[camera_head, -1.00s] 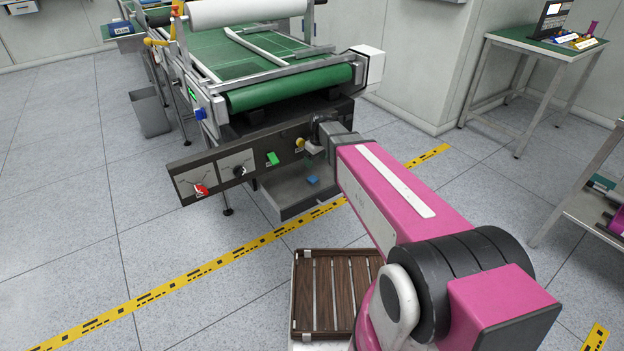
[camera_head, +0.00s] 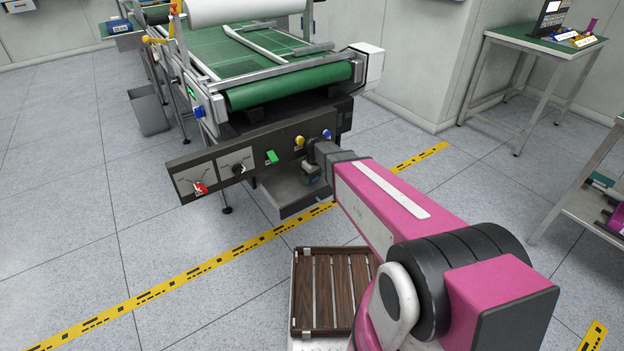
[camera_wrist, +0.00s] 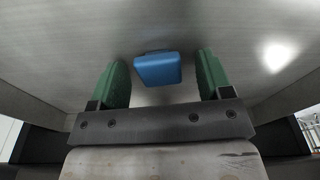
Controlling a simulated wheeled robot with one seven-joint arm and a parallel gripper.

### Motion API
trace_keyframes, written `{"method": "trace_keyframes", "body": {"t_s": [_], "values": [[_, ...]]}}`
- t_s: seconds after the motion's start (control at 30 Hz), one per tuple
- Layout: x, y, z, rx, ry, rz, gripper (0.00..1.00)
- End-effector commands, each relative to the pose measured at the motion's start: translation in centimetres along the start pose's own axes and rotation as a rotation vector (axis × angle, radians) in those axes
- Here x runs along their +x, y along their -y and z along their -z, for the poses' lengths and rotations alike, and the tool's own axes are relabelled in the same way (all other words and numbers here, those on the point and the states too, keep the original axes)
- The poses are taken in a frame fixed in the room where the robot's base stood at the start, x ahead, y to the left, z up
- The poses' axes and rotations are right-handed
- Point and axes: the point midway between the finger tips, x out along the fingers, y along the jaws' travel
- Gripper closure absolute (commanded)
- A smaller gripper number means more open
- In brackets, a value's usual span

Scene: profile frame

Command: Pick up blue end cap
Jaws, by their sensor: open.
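The blue end cap (camera_wrist: 158,68) lies on the grey metal tray surface (camera_wrist: 230,35) in the wrist view. My gripper (camera_wrist: 161,78) is open, with one green finger to the left of the cap and one to the right. A gap shows on each side, and neither finger touches the cap. In the head view my gripper (camera_head: 312,173) is low over the metal tray (camera_head: 284,197) below the machine's front panel. The cap cannot be made out there, as my gripper covers that spot.
The dark control panel (camera_head: 215,172) with its knobs stands right behind my gripper. Above it is the green conveyor (camera_head: 290,88). The tray's side walls rise close around my gripper. A brown slatted rack (camera_head: 322,290) is near my base. Open floor lies to the left.

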Motion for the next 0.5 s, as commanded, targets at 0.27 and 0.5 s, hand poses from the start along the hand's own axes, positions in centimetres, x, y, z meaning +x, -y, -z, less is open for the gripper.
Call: {"method": "trace_keyframes", "body": {"t_s": [0.27,0.5], "values": [[-0.07,0.0,-0.01,0.0,0.0,0.0,0.67],[-0.08,-0.01,-0.01,0.0,0.0,0.0,0.81]]}}
